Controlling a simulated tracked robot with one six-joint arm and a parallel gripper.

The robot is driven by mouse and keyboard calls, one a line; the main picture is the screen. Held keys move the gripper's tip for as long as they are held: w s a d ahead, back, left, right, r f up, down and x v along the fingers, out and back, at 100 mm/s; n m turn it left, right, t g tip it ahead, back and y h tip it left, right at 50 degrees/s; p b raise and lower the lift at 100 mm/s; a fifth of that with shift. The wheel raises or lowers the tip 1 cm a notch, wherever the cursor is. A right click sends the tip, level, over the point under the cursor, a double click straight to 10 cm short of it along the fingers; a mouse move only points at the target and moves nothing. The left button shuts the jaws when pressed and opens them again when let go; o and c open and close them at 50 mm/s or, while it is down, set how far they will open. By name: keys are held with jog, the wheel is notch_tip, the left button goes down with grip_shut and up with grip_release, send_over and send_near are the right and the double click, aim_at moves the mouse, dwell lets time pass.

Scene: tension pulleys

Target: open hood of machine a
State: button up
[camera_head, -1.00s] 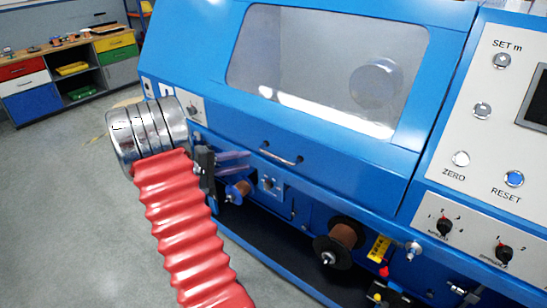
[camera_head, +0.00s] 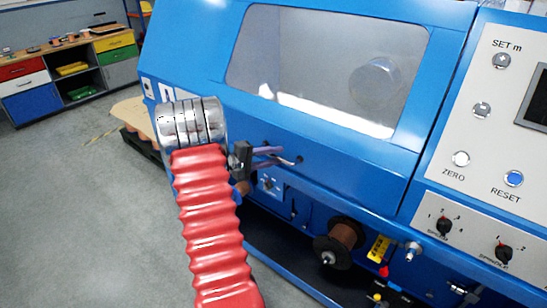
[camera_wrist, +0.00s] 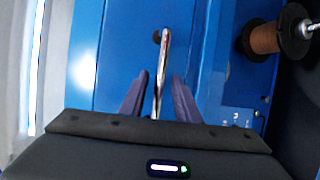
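The blue hood (camera_head: 350,158) of the machine is shut, with a large clear window (camera_head: 310,60) in it. A thin metal handle (camera_head: 298,161) sits on the hood's lower front. My gripper (camera_head: 279,155) is at the handle's left part in the head view. In the wrist view my gripper (camera_wrist: 160,76) is open, with one finger on each side of the handle (camera_wrist: 165,45). Gaps show between the handle and both fingers. My wrist hides part of the machine's front left.
A control panel (camera_head: 480,130) with buttons and knobs is at the right. Clear grey floor (camera_head: 80,210) lies to the left; a workbench (camera_head: 70,75) stands at the back left.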

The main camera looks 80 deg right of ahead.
grip_shut()
dwell(0.4)
jog(key=shift+a+f, duration=0.1)
